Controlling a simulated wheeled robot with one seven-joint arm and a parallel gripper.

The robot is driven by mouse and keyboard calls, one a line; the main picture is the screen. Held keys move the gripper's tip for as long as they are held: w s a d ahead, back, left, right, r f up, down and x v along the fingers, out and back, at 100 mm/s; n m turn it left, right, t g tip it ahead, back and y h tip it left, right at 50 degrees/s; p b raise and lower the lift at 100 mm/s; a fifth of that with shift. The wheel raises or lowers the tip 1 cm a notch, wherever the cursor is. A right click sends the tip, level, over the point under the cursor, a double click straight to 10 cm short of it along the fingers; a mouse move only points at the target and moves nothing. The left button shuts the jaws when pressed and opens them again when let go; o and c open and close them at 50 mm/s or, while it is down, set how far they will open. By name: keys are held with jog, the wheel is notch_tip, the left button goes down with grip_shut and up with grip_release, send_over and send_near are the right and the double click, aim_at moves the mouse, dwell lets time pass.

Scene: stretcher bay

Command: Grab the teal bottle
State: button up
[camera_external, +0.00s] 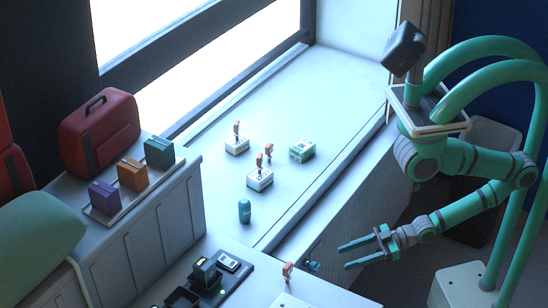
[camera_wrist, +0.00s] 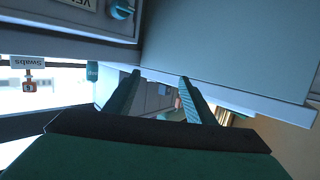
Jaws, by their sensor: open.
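The teal bottle (camera_external: 244,211) stands upright on the pale window ledge, near its front edge. A small teal shape at the left in the wrist view (camera_wrist: 92,70) looks like the same bottle, partly cut off by the ledge edge. My gripper (camera_external: 345,256) is open and empty, in front of the ledge and to the right of the bottle, clearly apart from it. Its two fingers (camera_wrist: 159,78) point forward in the wrist view with nothing between them.
White boxes (camera_external: 260,179) with small orange-topped items and a green-white box (camera_external: 302,150) stand behind the bottle. A teal knob (camera_external: 312,266) sticks out of the ledge front; it also shows in the wrist view (camera_wrist: 122,8). A black tray (camera_external: 205,280) lies nearer the camera.

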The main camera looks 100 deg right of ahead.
notch_tip(320, 180, up, 12)
jog(key=m+g+h, duration=0.1)
jog(key=m+h, duration=0.5)
send_over(245, 211)
jog(key=s, duration=0.2)
jog(key=shift+n+g, duration=0.4)
jog(key=shift+g, duration=0.5)
jog(key=f, duration=0.2)
jog(key=s+f, duration=0.1)
jog(key=f, duration=0.1)
jog(key=shift+d, duration=0.35)
jog(key=shift+f+y, duration=0.3)
jog(key=shift+f, duration=0.3)
jog(key=shift+x, duration=3.6)
jog(key=shift+d, duration=0.1)
jog(key=c, duration=1.1)
